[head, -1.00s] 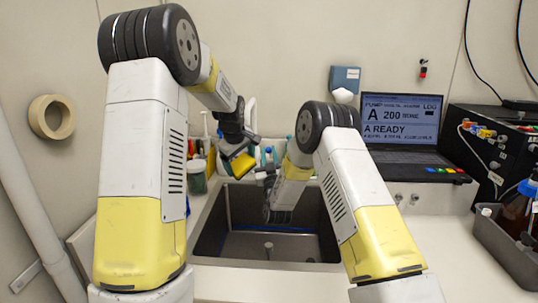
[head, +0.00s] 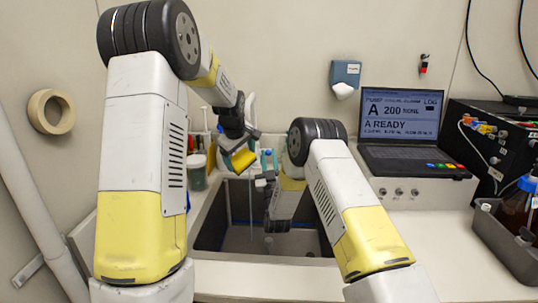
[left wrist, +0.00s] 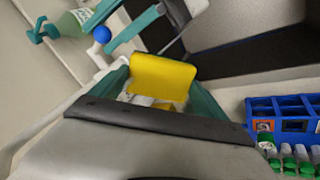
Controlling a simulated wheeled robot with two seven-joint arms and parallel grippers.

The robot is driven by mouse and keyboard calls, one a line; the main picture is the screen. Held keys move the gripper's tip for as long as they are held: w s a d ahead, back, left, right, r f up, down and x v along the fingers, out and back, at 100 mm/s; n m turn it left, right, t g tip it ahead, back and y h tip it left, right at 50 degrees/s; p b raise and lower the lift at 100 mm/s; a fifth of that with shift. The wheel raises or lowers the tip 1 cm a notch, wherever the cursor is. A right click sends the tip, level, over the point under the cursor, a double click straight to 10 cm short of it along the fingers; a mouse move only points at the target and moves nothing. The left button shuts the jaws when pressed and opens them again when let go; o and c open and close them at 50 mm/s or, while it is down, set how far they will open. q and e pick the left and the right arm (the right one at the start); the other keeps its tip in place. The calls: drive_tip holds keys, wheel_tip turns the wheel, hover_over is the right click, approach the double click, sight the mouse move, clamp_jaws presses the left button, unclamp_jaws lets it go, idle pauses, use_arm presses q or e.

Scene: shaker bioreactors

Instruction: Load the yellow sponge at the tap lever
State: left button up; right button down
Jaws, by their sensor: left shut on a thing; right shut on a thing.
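My left gripper (head: 236,150) is shut on the yellow sponge (head: 243,161) and holds it above the back left of the sink, near the pale tap (head: 250,106). The left wrist view shows the sponge (left wrist: 162,78) upright between the teal fingers. My right gripper (head: 268,168) is at the sink's back edge, just right of the sponge. It appears shut on the tap lever, whose blue knob (left wrist: 102,34) shows by teal fingers in the left wrist view; the hold is partly hidden. Thin pale vertical streaks, perhaps water, show in the sink (head: 210,228) below.
Bottles and a green-filled jar (head: 197,172) stand left behind the sink. A laptop (head: 402,125) sits on a box with knobs at right. A grey tray (head: 508,250) with a brown bottle is far right. The left wrist view shows a blue rack (left wrist: 290,112) with green-capped tubes.

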drive_tip(key=c, duration=1.5)
unclamp_jaws()
drive_tip(key=shift+v, duration=3.8)
